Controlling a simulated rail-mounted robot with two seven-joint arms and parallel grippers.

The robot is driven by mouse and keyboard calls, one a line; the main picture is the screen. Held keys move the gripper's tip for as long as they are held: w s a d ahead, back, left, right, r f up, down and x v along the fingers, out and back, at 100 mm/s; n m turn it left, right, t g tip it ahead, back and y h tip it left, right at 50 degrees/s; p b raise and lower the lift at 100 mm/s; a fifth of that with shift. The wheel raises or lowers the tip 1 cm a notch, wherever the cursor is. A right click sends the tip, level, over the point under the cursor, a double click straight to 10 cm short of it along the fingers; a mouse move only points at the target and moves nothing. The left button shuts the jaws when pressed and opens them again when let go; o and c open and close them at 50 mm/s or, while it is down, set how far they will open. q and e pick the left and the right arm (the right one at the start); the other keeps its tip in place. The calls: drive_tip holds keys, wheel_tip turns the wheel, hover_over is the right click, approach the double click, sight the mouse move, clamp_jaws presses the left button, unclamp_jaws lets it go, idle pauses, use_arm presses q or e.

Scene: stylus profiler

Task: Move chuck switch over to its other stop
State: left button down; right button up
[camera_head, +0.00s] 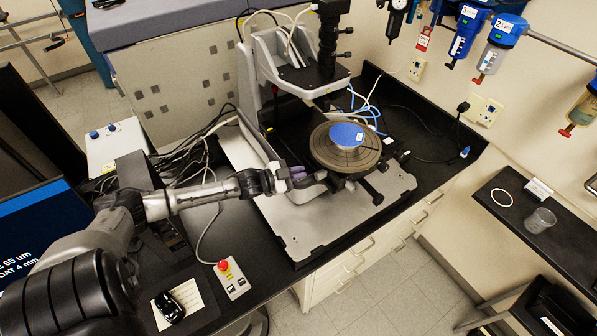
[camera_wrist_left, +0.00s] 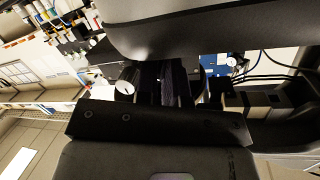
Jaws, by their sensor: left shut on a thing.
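The stylus profiler has a round dark chuck (camera_head: 322,150) with a blue-topped disc (camera_head: 347,134) on it. My left gripper (camera_head: 288,178) reaches in from the left and is at the left side of the stage, low beside the chuck. Its jaws are shut on a small part there, which I take to be the chuck switch; the jaws hide it, so its position cannot be read. In the left wrist view the dark jaws (camera_wrist_left: 178,84) show close up, with a white round-faced part (camera_wrist_left: 125,88) beside them. My right gripper is out of view.
The profiler's column and arm (camera_head: 325,50) stand behind the chuck. A box with a red button (camera_head: 229,277) and a black mouse (camera_head: 169,305) lie at the bench front. Cables (camera_head: 190,150) crowd the back left. The grey base plate (camera_head: 330,225) in front is clear.

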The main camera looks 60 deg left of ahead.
use_arm(q)
drive_tip(key=c, duration=1.5)
unclamp_jaws()
drive_tip(key=shift+s, duration=0.1)
drive_tip(key=v, duration=1.3)
drive_tip(key=shift+s, duration=0.3)
drive_tip(key=shift+r, duration=0.15)
